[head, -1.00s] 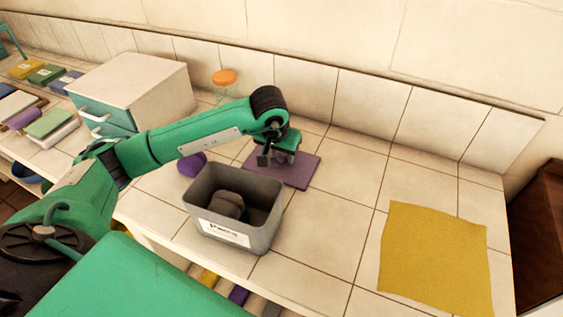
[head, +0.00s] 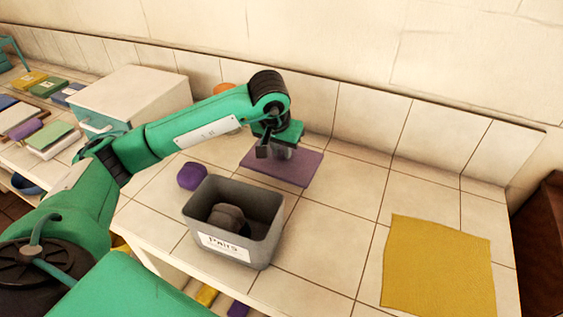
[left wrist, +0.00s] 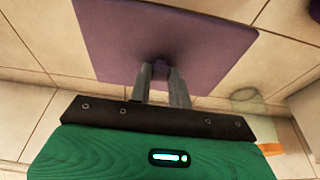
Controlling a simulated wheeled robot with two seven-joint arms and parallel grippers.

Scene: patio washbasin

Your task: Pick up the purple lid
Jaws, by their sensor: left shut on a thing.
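The purple lid (head: 300,170) is a flat square plate on the tiled counter toward the wall, behind the grey bin. In the left wrist view the lid (left wrist: 205,45) fills the upper middle, with a small knob (left wrist: 161,55) at its centre. My left gripper (head: 276,153) is over the lid. In the left wrist view its two fingers (left wrist: 161,74) are closed on the knob. I cannot tell whether the lid is clear of the counter. My right gripper is not in view.
A grey labelled bin (head: 262,245) holding a dark object stands in front of the lid. A small purple object (head: 192,176) is left of it. A white box (head: 135,95) stands further left. A yellow cloth (head: 437,265) lies right. The tiles between are bare.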

